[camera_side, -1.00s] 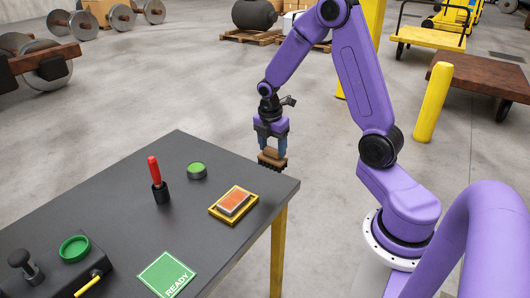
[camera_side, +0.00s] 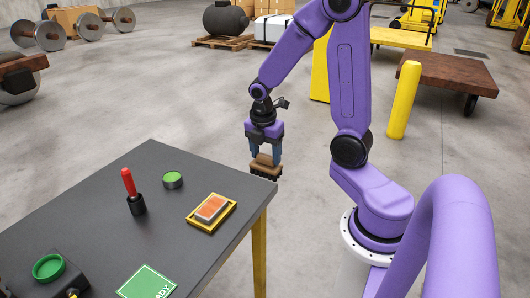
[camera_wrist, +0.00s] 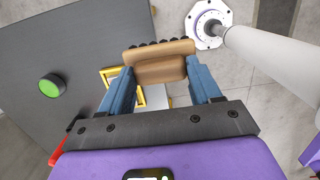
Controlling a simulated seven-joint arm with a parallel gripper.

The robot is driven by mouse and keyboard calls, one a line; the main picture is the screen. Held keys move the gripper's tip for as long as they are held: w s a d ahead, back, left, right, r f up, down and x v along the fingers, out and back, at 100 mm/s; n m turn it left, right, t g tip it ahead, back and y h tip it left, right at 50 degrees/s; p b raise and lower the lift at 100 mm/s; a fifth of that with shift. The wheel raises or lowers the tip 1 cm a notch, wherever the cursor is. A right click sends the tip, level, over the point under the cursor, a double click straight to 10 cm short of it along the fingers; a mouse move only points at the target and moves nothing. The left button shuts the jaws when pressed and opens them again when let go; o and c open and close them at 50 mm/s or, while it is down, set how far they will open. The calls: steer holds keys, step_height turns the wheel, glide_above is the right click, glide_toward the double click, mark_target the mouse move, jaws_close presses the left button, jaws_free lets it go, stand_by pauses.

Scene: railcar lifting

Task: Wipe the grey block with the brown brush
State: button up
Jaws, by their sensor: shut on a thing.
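My gripper (camera_side: 265,156) is shut on the brown brush (camera_side: 266,163), holding it with its dark bristles down at the far right corner of the table. In the wrist view the brush (camera_wrist: 162,66) sits between the blue fingers of my gripper (camera_wrist: 162,75). A block (camera_side: 211,207) with an orange-red top and a thin pale rim lies in a yellow tray (camera_side: 194,222) near the table's right edge. It is the only block I see on the table. The brush is apart from it. In the wrist view the brush and fingers hide most of the yellow tray (camera_wrist: 139,97).
On the dark table (camera_side: 90,200) stand a red-handled lever (camera_side: 130,185), a green button (camera_side: 173,178), a control box with a green ring (camera_side: 48,267) and a green sign (camera_side: 146,283). The tabletop between lever and tray is clear. A yellow post (camera_side: 404,100) stands behind my arm.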

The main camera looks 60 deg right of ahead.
steer(key=shift+c, duration=1.3)
steer(key=w+a+f, duration=0.2)
steer(key=w+a, duration=1.1)
steer(key=w, duration=0.2)
steer(key=shift+s+f, duration=0.15)
steer(key=shift+f, duration=3.7)
steer(key=shift+s+f, duration=0.15)
steer(key=shift+s, duration=0.5)
steer(key=shift+c, duration=0.4)
steer(key=shift+s, duration=1.1)
steer(key=shift+s+d, duration=0.2)
steer(key=shift+s, duration=0.05)
steer(key=shift+w+d+f, duration=0.1)
steer(key=shift+w+d, duration=0.1)
steer(key=shift+d, duration=0.45)
steer(key=shift+w, duration=1.9)
steer(key=shift+d, duration=0.75)
steer(key=shift+s, duration=2)
step_height(320, 180, up, 8)
